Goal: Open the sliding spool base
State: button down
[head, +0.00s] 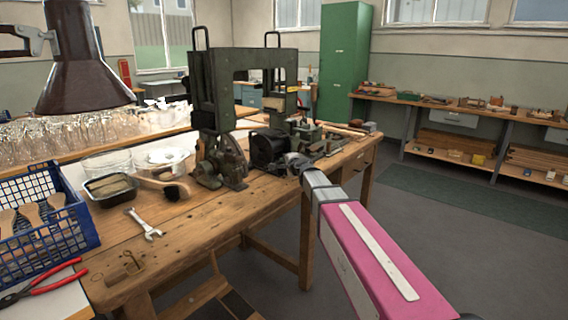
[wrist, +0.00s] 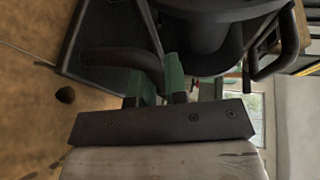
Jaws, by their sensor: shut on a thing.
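The tufting machine (head: 207,95) is a dark green metal frame standing on the wooden workbench. A black spool unit (head: 266,150) sits low at its right front, with its base partly hidden by my gripper (head: 296,160). In the wrist view, my gripper (wrist: 160,75) has its greenish fingers closed around the end of a dark curved handle (wrist: 115,58). The handle lies beside a dark flat plate (wrist: 88,40) and a large round dark part (wrist: 205,40), which looks like the spool. How far the base is slid out cannot be told.
Red pliers (head: 40,284) lie at the lower left. Open floor (head: 480,240) lies to the right of the bench.

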jog(key=shift+s+d, duration=0.65)
jog(key=shift+d, duration=0.1)
jog(key=c, duration=1.2)
grip_release()
jog(key=shift+w, duration=0.1)
jog(key=shift+o, duration=0.2)
jog(key=v, duration=1.1)
jog(key=shift+f, duration=0.1)
jog(key=shift+w, duration=0.1)
